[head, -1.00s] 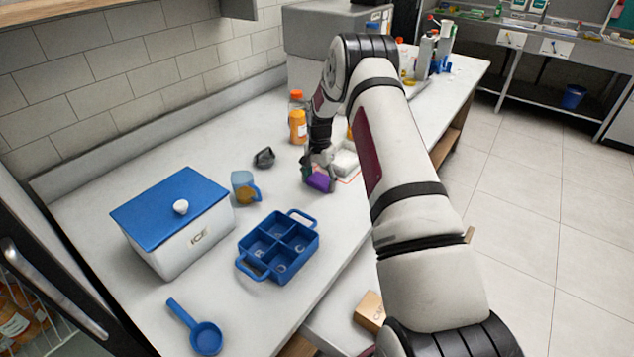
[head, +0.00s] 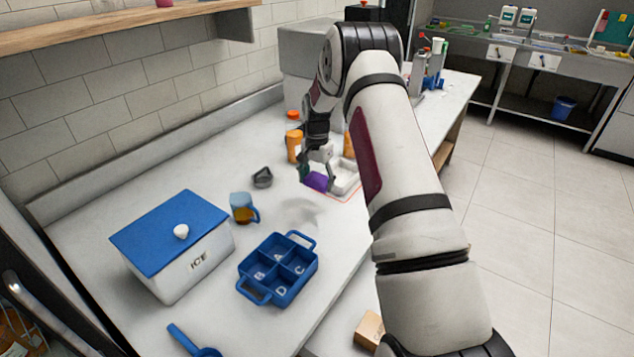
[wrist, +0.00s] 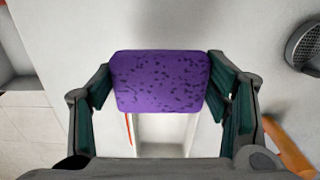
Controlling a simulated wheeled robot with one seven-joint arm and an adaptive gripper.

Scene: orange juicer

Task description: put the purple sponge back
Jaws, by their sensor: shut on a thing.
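The purple sponge (head: 316,181) is held in my gripper (head: 318,172) in the head view, above the counter beside a white tray (head: 346,180). In the wrist view the sponge (wrist: 160,82) sits between the two green-padded fingers of my gripper (wrist: 160,90), which are shut on its left and right ends. The white tray (wrist: 165,130) shows just below the sponge in that view, partly hidden by it. A thin red outline (head: 352,198) runs on the counter around the tray.
A blue divided caddy (head: 279,268), a small jug (head: 242,208), a dark grey item (head: 262,178) and an ice box (head: 178,245) stand on the counter to the left. An orange bottle (head: 294,145) stands close behind my gripper. The counter between jug and tray is clear.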

